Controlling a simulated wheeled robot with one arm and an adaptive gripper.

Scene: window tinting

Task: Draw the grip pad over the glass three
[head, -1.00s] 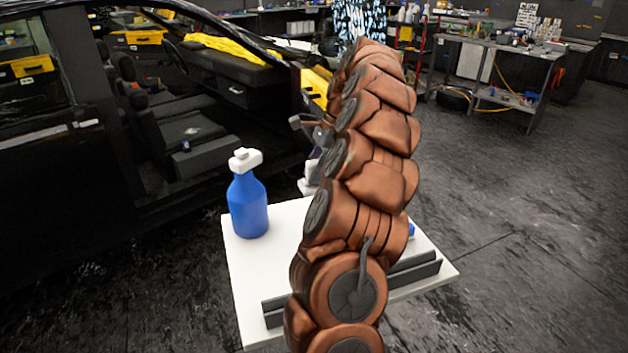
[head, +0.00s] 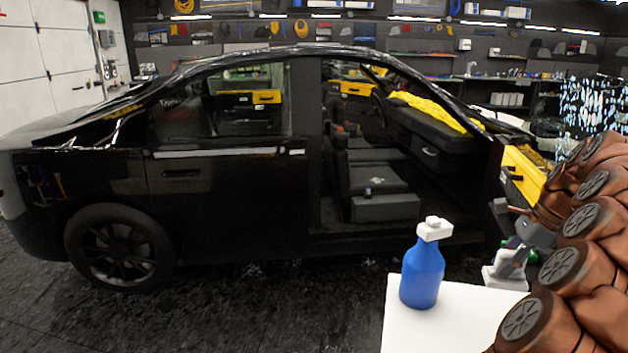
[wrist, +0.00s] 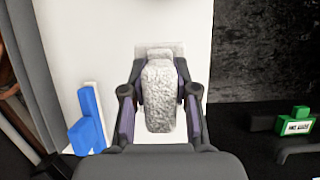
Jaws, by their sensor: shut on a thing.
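In the wrist view my gripper (wrist: 166,95) is shut on the grip pad (wrist: 159,98), a pale grey, speckled block held lengthwise between the two fingers. A white surface lies behind the pad; I cannot tell whether they touch. The black car's rear side window glass (head: 250,100) is left of centre, well apart from my gripper. The front door opening has no visible door and shows the seats.
A blue spray bottle (head: 423,270) with a white top stands on the white table (head: 440,325). In the wrist view a blue object (wrist: 88,125) lies at left and a green labelled object (wrist: 296,126) at right. Dark open floor (head: 240,310) lies before the car.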

